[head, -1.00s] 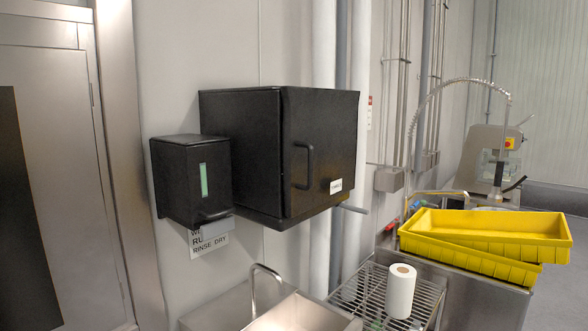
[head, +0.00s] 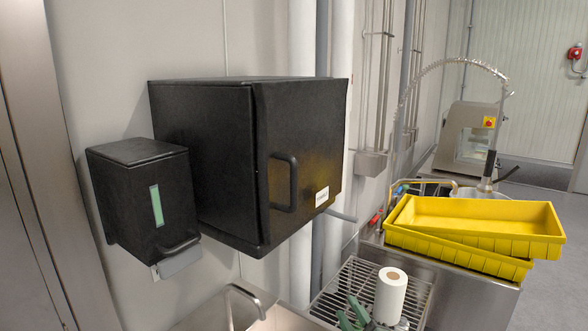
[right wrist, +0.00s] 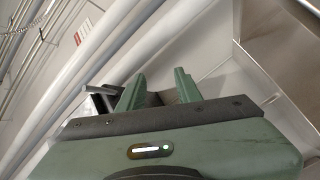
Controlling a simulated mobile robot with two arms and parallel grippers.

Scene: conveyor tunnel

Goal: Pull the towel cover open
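The towel cover (head: 298,150) is a large black box on the wall, with its front closed. It has a dark vertical bar handle (head: 284,182) and a small white label (head: 322,196). My right gripper (head: 347,307) shows at the bottom of the head view, below and to the right of the cover, apart from it. Its two green fingers are spread, with nothing seen between them; they also show in the right wrist view (right wrist: 158,84). The cover's handle cannot be made out for sure in the right wrist view. My left gripper is not in view.
A smaller black dispenser (head: 150,200) hangs left of the cover. Below are a sink faucet (head: 243,296), a wire rack (head: 345,285) and a white paper roll (head: 391,297) close to my right gripper. Yellow trays (head: 475,225) lie at right. Pipes (head: 302,270) run behind the cover.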

